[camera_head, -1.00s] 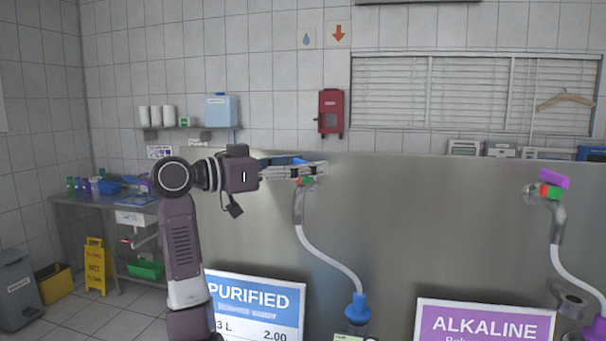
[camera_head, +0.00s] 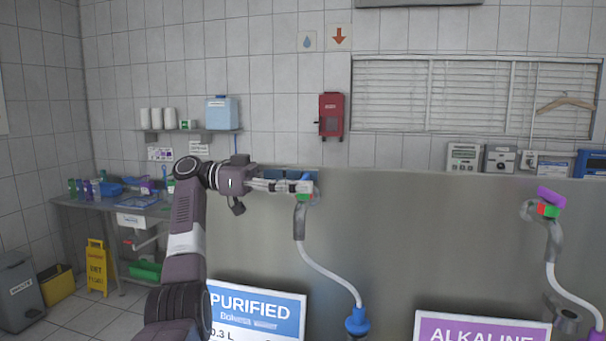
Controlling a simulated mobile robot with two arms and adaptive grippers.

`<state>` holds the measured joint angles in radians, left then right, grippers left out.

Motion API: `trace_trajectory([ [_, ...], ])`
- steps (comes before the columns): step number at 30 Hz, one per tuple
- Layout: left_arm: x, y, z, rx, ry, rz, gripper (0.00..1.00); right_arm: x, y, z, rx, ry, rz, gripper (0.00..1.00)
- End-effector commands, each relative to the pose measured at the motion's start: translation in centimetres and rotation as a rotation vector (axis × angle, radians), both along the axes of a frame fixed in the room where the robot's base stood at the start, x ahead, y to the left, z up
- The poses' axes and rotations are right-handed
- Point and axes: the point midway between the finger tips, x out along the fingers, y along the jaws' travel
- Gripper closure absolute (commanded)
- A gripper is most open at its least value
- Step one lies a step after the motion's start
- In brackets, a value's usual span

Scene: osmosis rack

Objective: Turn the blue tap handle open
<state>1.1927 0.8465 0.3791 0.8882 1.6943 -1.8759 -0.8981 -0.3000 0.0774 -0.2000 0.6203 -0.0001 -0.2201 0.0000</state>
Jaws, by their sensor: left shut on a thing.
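The blue tap handle (camera_head: 306,177) sits on top of the left tap, at the top edge of the steel panel. Small green and red parts show just below it. My left gripper (camera_head: 304,187) reaches in from the left, its fingers level and shut on the handle; the fingers hide part of the handle. The grey tap spout (camera_head: 299,222) hangs below, with a pale hose (camera_head: 330,271) running down to a blue bottle cap (camera_head: 357,320). My right gripper is not in view.
A second tap with a purple handle (camera_head: 551,196) stands at the right. The steel panel (camera_head: 430,240) carries a PURIFIED sign (camera_head: 256,305) and an ALKALINE sign (camera_head: 482,333). A dark blue box shows behind the left tap. Between the taps the panel front is clear.

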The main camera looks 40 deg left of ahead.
Motion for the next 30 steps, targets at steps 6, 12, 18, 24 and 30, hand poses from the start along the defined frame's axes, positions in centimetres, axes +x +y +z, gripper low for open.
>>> trace_trajectory([
  [6, 0.03, -0.05, -0.12, -0.001, 0.004, -0.064, 0.61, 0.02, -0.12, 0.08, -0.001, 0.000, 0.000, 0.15],
  [12, -0.12, -0.22, -0.09, -0.002, 0.001, -0.099, 0.62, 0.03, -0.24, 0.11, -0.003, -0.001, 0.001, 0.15],
  [18, -0.18, -0.40, 0.07, -0.003, -0.003, -0.113, 0.62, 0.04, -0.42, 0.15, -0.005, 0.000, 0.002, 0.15],
  [24, -0.18, -0.46, 0.15, -0.003, -0.004, -0.115, 0.62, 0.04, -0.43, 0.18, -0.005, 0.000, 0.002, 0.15],
  [30, -0.20, -0.46, 0.24, -0.003, -0.006, -0.114, 0.28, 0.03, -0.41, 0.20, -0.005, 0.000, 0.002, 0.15],
])
